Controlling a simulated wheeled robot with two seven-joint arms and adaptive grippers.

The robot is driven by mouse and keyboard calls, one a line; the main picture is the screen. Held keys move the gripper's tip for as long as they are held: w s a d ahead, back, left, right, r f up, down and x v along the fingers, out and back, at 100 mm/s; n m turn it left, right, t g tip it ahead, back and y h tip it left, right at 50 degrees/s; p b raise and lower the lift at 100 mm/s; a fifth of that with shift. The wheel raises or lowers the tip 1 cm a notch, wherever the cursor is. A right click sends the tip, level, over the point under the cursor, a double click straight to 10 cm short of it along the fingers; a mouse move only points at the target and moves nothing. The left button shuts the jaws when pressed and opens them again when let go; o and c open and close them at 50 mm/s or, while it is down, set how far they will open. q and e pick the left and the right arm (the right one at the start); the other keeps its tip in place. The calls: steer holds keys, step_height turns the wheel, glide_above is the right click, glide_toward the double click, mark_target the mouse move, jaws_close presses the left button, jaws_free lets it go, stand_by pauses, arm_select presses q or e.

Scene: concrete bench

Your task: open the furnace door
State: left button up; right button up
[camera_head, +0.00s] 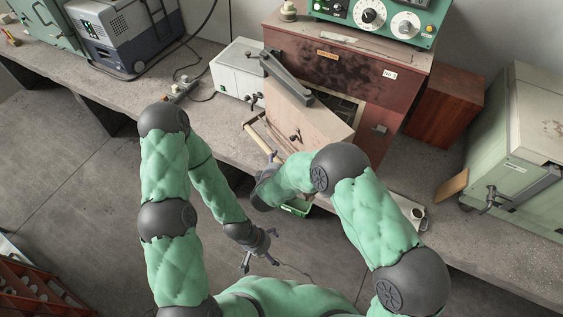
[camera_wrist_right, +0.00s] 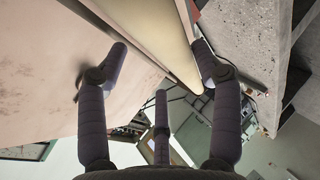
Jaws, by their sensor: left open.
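The furnace (camera_head: 345,72) is a reddish-brown box at the back centre of the bench. Its pale door (camera_head: 300,112) stands swung outward, and part of the dark opening (camera_head: 347,103) shows behind it. A light wooden bar (camera_head: 258,137) runs along the door's front. My right gripper (camera_head: 270,163) is at the bar's lower end, partly hidden by its own arm. In the right wrist view its fingers (camera_wrist_right: 160,55) are spread, with the cream bar (camera_wrist_right: 150,28) passing between them; firm contact cannot be told. My left gripper (camera_head: 261,249) is open and empty, low in front of the bench.
A green instrument (camera_head: 385,18) sits on the furnace. A white box (camera_head: 238,72) stands left of the door, a brown block (camera_head: 445,105) and a pale green cabinet (camera_head: 520,150) to the right. A green tray (camera_head: 297,208) and a cup (camera_head: 418,213) are near the front edge.

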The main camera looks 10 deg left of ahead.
steer(key=v, duration=1.1)
steer(key=shift+s+r, duration=0.15)
steer(key=shift+s, duration=0.2)
steer(key=shift+a, duration=0.1)
